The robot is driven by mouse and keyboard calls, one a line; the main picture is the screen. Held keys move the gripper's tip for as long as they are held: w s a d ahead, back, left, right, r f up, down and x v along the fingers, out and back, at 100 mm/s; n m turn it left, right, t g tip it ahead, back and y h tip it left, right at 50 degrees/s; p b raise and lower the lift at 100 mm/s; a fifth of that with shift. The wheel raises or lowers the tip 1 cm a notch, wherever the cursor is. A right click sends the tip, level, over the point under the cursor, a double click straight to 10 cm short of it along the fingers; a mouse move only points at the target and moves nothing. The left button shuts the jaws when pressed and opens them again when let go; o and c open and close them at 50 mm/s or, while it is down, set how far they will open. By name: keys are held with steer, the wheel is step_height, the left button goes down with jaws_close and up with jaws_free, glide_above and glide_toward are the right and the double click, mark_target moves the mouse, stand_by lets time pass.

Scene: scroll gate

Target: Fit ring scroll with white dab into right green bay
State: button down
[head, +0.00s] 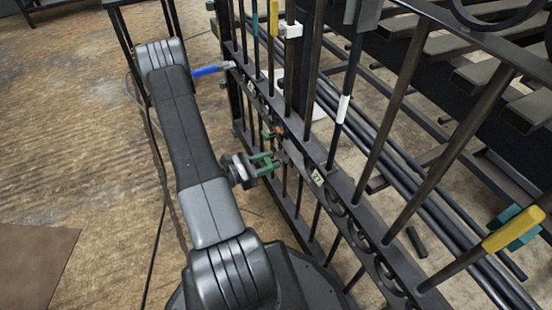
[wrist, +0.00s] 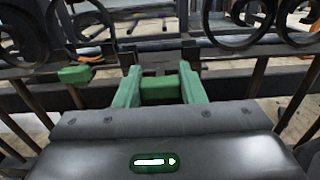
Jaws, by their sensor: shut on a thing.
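My gripper (head: 265,164) reaches the gate's near face at mid-height in the head view. In the wrist view its green fingers (wrist: 158,82) are shut on a dark metal piece (wrist: 156,60). I cannot tell from its visible edge whether this is the ring scroll, and no white dab shows on it. A green block (wrist: 75,75) sits just left of the fingers in the wrist view. A small green and orange patch (head: 268,134) shows on the gate above the gripper in the head view. I cannot tell which green mark is the right bay.
The dark gate (head: 345,213) slants across the right half, with upright bars and a numbered tag (head: 317,177). Dark scrolls (wrist: 240,22) stand at both sides in the wrist view. A blue-handled piece (head: 210,70) sticks out from the gate. Floor at left is open.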

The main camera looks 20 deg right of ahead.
steer(key=shift+a, duration=0.5)
steer(key=c, duration=0.9)
jaws_free()
steer(key=a+p, duration=0.1)
steer(key=a, duration=0.3)
steer(key=s+a+p, duration=0.1)
steer(key=a, duration=0.4)
steer(key=s+a+p, duration=0.1)
steer(key=a, duration=0.3)
steer(key=shift+a, duration=0.35)
steer(key=shift+d, duration=0.15)
steer(key=shift+w+d+b, duration=0.3)
steer(key=shift+d+b, duration=0.2)
steer(key=shift+d, duration=1.75)
steer(key=shift+w+d+b, duration=0.35)
steer(key=shift+d+b, duration=0.15)
steer(key=shift+d, duration=1.7)
steer(key=shift+w+d+b, duration=0.3)
steer(key=shift+d+b, duration=0.2)
steer(key=shift+d, duration=1.75)
